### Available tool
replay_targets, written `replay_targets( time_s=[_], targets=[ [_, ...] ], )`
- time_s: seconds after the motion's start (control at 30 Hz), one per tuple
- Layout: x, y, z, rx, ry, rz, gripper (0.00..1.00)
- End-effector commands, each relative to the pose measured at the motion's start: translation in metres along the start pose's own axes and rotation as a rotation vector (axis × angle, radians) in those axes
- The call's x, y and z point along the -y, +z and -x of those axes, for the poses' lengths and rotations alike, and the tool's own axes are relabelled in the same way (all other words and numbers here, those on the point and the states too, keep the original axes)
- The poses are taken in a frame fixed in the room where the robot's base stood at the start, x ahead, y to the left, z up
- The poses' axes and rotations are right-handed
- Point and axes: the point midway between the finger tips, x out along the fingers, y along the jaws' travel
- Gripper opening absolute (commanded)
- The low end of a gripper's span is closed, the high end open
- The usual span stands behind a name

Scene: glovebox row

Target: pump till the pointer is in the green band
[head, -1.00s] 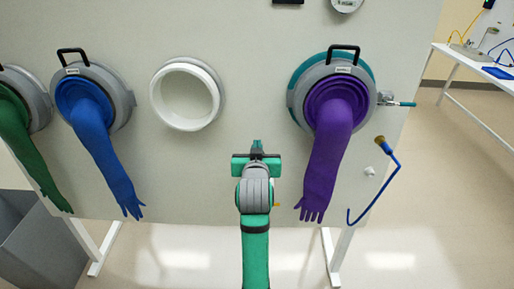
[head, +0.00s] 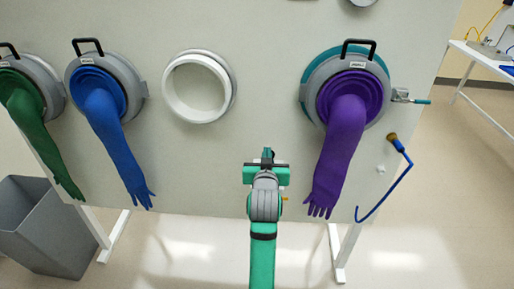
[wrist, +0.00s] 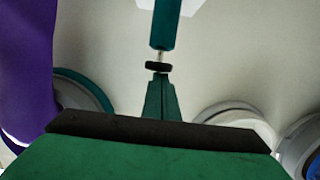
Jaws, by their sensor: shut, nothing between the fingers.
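My gripper (head: 267,153) is shut and empty, in front of the panel between the white port and the purple glove. In the wrist view its closed fingers (wrist: 160,85) point at a black collar (wrist: 158,66) on a thin rod below a teal cylinder (wrist: 167,24). The collar is close to the fingertips; I cannot tell whether they touch. This teal part, possibly the pump, is hidden behind my arm in the head view. A round fitting, possibly the gauge (head: 362,2), is cut off at the top edge, so no pointer or green band can be read.
A purple glove (head: 340,150) hangs right of my gripper. An empty white port (head: 168,92), a blue glove (head: 121,155) and a green glove (head: 48,150) are left. A blue hooked hose (head: 385,192) hangs far right. A grey bin (head: 40,235) stands lower left.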

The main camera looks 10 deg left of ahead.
Motion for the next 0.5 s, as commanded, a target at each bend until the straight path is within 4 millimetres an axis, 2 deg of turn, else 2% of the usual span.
replay_targets(
  time_s=[0.03, 0.13, 0.5],
  targets=[
    [-0.0093, 0.0092, -0.0016, 0.010, 0.013, -0.003, 0.00],
    [-0.0170, 0.0139, -0.0026, 0.008, 0.024, -0.005, 0.00],
    [-0.0183, 0.0174, -0.0034, 0.014, 0.025, -0.005, 0.00]
  ],
)
